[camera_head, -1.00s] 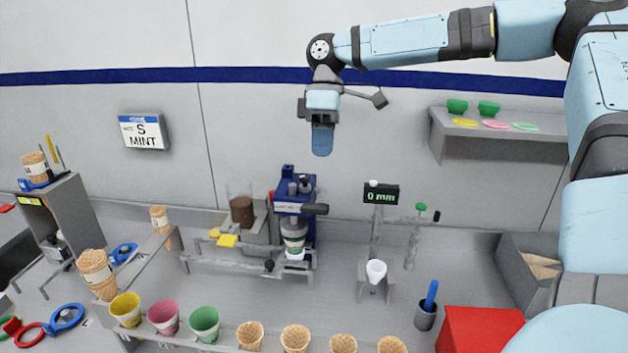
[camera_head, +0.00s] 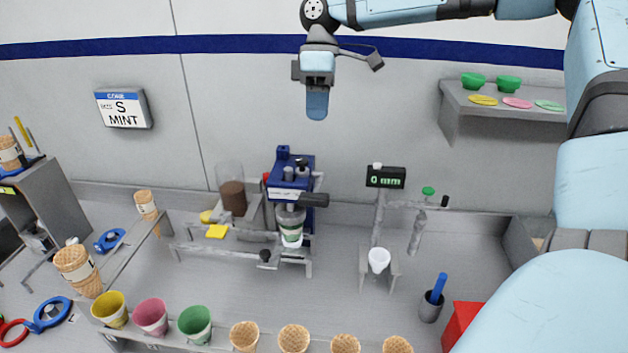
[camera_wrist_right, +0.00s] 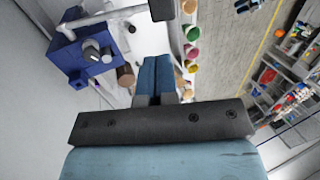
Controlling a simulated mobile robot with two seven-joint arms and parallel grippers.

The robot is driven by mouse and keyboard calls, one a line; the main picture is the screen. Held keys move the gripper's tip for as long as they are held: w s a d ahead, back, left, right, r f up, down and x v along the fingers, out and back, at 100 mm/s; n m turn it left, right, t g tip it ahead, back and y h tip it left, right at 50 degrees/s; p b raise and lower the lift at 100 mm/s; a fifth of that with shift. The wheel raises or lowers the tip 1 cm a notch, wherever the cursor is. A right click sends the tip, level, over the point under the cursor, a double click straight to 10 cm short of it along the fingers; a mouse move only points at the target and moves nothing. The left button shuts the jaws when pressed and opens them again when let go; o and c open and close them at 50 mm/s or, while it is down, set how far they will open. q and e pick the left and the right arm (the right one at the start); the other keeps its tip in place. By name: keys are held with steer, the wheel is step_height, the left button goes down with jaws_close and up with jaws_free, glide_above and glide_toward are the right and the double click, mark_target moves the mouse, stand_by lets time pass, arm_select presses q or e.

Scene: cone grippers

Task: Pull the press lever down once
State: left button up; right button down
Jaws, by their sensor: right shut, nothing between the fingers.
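The blue press (camera_head: 290,180) stands against the back of the counter. Its lever has a black handle (camera_head: 314,200) sticking out to the right, roughly level. A cup with a green band (camera_head: 291,228) sits under the press. My right gripper (camera_head: 317,104) hangs above the press with its blue fingers pointing down, apart from the lever. In the right wrist view its fingers (camera_wrist_right: 157,76) are together and empty. That view also shows the press (camera_wrist_right: 86,50) at left and the dark lever handle (camera_wrist_right: 162,9) on a grey rod beyond the fingertips. My left gripper is not in view.
A clear container with brown contents (camera_head: 232,192) stands left of the press. A stand with a 0 mm display (camera_head: 386,177) and a white cup (camera_head: 379,260) is to its right. A wall shelf (camera_head: 500,104) is at right. Cones and coloured cups line the front.

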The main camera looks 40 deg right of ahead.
mark_target(314, 194)
steer(key=shift+f, duration=0.1)
steer(key=p+x, duration=0.1)
steer(key=x, duration=1.1)
steer(key=shift+f+p, duration=0.35)
steer(key=shift+p, duration=0.05)
steer(key=shift+s+a+f, duration=0.15)
steer(key=shift+f, duration=0.4)
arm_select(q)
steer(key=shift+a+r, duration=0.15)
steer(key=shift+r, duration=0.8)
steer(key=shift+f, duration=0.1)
arm_select(e)
steer(key=shift+f, duration=0.15)
